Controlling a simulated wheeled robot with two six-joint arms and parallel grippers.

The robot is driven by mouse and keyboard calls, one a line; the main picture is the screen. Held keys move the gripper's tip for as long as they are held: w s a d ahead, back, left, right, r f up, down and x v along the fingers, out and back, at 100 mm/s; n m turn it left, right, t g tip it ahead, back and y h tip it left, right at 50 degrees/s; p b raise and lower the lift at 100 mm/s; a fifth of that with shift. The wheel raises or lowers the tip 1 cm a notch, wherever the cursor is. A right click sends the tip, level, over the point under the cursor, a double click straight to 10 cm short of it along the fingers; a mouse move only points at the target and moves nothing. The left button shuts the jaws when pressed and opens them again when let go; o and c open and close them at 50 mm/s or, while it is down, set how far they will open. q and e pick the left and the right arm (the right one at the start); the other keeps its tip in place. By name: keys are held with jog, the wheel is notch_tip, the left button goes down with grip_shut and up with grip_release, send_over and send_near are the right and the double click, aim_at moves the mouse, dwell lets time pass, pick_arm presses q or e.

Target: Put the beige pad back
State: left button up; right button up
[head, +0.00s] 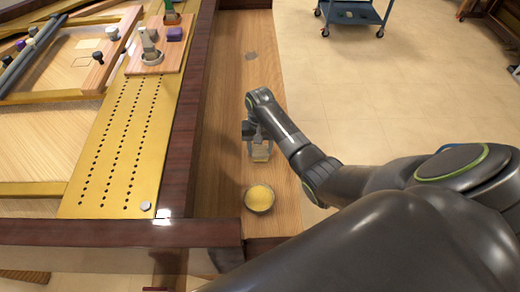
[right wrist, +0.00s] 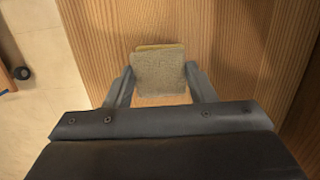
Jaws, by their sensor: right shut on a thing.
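The beige pad (right wrist: 160,75) is a small square piece with a rough grey-beige face and a yellowish edge along its far side. My right gripper (right wrist: 160,88) is shut on it, with one finger at each side. In the head view the right gripper (head: 260,147) is over the narrow wooden shelf (head: 280,110), and the pad (head: 261,155) shows pale yellow between the fingers. I cannot tell whether the pad touches the shelf. My left gripper is not in view.
A bowl of yellow stuff (head: 259,198) stands on the shelf just nearer than the gripper. A small grey disc (head: 250,56) lies farther along. A dark wooden rim (head: 190,110) borders the gold plate (head: 110,140). A blue cart (head: 355,10) stands beyond on the floor.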

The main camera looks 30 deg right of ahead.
aim_at(260, 147)
jog(key=shift+f, duration=0.6)
jog(key=shift+f, duration=0.15)
jog(key=o, duration=0.9)
jog(key=shift+o, duration=0.2)
notch_tip(260, 147, up, 12)
jog(key=w, duration=0.1)
jog(key=shift+w+d+p, duration=0.2)
jog(key=shift+d+p, duration=0.15)
jog(key=shift+p, duration=0.05)
jog(key=shift+s, duration=0.1)
